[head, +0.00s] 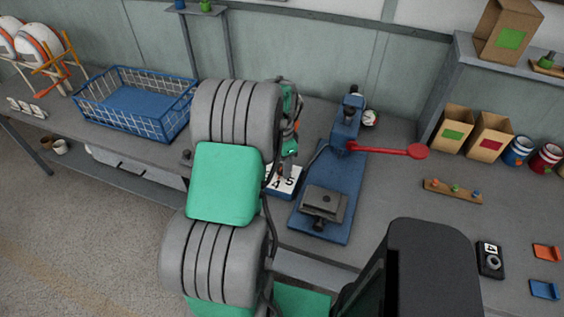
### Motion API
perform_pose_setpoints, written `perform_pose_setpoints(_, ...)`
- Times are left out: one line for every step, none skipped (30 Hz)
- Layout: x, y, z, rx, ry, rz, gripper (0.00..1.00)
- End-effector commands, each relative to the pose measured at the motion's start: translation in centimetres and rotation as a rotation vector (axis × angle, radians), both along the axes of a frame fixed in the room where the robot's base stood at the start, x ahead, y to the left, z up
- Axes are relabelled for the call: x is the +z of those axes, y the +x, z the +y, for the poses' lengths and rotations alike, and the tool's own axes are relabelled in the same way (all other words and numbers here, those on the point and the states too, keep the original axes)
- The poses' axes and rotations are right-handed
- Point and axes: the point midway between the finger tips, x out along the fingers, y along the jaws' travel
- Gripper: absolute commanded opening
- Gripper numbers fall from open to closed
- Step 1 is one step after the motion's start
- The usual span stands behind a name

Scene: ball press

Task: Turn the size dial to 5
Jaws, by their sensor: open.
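The size dial (291,185) is a white face with dark numerals on a blue base, standing on the bench just left of the press. The numerals 5 and 4 show on its near and right part; its left part is hidden behind my arm. My gripper (283,172) is small in view and points down over the dial. It is open, with its fingers at or just above the dial's middle. I cannot tell whether they touch the knob, and the pointer is not clear.
The blue press (346,128) with a red lever (390,149) stands right of the dial. A blue wire basket (135,103) is at the left. A wooden strip (452,191) with coloured knobs and a black device (490,258) showing a 4 lie at the right.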

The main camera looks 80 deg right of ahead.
Motion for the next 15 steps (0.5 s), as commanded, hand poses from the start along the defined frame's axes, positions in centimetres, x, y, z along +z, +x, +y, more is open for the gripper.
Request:
perform_pose_setpoints(-0.25,0.01,0.03,0.001,0.001,0.0,0.55)
perform_pose_setpoints(-0.35,0.01,0.03,0.001,0.001,0.001,0.55)
perform_pose_setpoints(-0.42,0.02,0.02,0.001,0.0,0.0,0.55)
perform_pose_setpoints(-0.44,0.02,0.02,0.001,0.0,0.0,0.55)
perform_pose_setpoints(-0.44,0.03,0.01,0.001,0.0,0.0,0.55)
perform_pose_setpoints(-0.43,0.03,0.01,0.001,0.0,0.0,0.55)
perform_pose_setpoints(-0.42,0.03,0.01,0.001,0.0,0.0,0.55)
perform_pose_setpoints(-0.42,0.03,0.01,0.001,0.0,0.0,0.55)
perform_pose_setpoints(-0.41,0.03,0.01,0.001,0.0,0.0,0.53)
perform_pose_setpoints(-0.41,0.03,0.01,0.002,0.0,0.0,0.5)
perform_pose_setpoints(-0.41,0.03,0.01,0.002,0.0,0.0,0.48)
perform_pose_setpoints(-0.4,0.04,0.0,0.002,-0.001,-0.001,0.44)
perform_pose_setpoints(-0.39,0.04,0.0,0.002,-0.001,-0.001,0.42)
perform_pose_setpoints(-0.39,0.03,0.01,0.002,0.0,0.0,0.4)
perform_pose_setpoints(-0.39,0.03,0.01,0.002,-0.001,-0.001,0.36)
